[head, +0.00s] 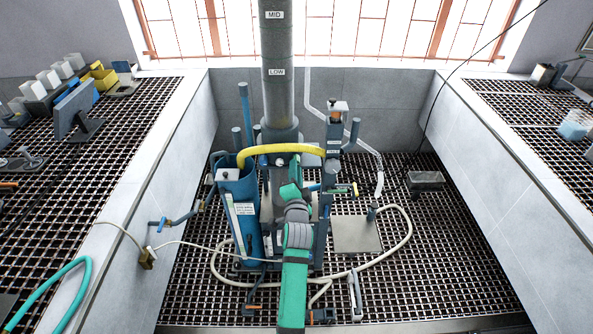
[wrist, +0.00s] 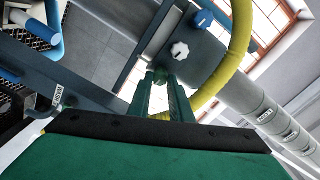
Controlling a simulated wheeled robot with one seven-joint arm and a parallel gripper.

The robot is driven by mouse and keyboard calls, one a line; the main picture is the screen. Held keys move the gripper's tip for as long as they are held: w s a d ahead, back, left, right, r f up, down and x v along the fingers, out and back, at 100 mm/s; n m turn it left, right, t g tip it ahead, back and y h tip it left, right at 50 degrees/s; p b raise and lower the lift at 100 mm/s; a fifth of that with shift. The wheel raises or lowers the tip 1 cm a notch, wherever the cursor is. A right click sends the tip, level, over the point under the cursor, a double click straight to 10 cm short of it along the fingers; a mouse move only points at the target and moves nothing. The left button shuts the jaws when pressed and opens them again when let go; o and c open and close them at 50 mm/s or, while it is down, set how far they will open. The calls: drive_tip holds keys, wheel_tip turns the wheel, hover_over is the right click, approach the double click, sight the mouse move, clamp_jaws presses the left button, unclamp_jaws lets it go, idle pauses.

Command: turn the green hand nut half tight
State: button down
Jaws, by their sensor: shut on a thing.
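In the wrist view the green hand nut (wrist: 158,75) shows as a small dark green piece between my fingertips, below a white star knob. My gripper (wrist: 160,83) is shut on it, with one finger on each side. How far the nut is turned cannot be told. In the head view my green and grey arm reaches forward to the middle of the blue rig and hides the nut and my fingertips.
A yellow hose (head: 283,150) arches over the work spot. A white knob (wrist: 180,51) and a blue knob (wrist: 203,18) sit close beyond the nut. The tall grey column (head: 276,100) stands behind, a blue tank (head: 238,205) to the left.

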drive_tip(key=shift+w+a+r+m, duration=0.1)
drive_tip(key=shift+w+r+m, duration=0.35)
drive_tip(key=shift+r, duration=0.25)
drive_tip(key=c, duration=1.6)
unclamp_jaws()
drive_tip(key=shift+c, duration=0.2)
drive_tip(key=shift+s+d+f, duration=0.35)
drive_tip(key=shift+s+f, duration=0.05)
drive_tip(key=shift+f, duration=0.05)
drive_tip(key=shift+o, duration=0.4)
drive_tip(key=shift+s+d+f, duration=0.55)
drive_tip(key=shift+s+d, duration=0.1)
drive_tip(key=shift+s, duration=0.1)
drive_tip(key=s+a, duration=0.1)
drive_tip(key=s, duration=0.8)
drive_tip(key=shift+s+a+r, duration=0.3)
drive_tip(key=shift+a+r, duration=0.1)
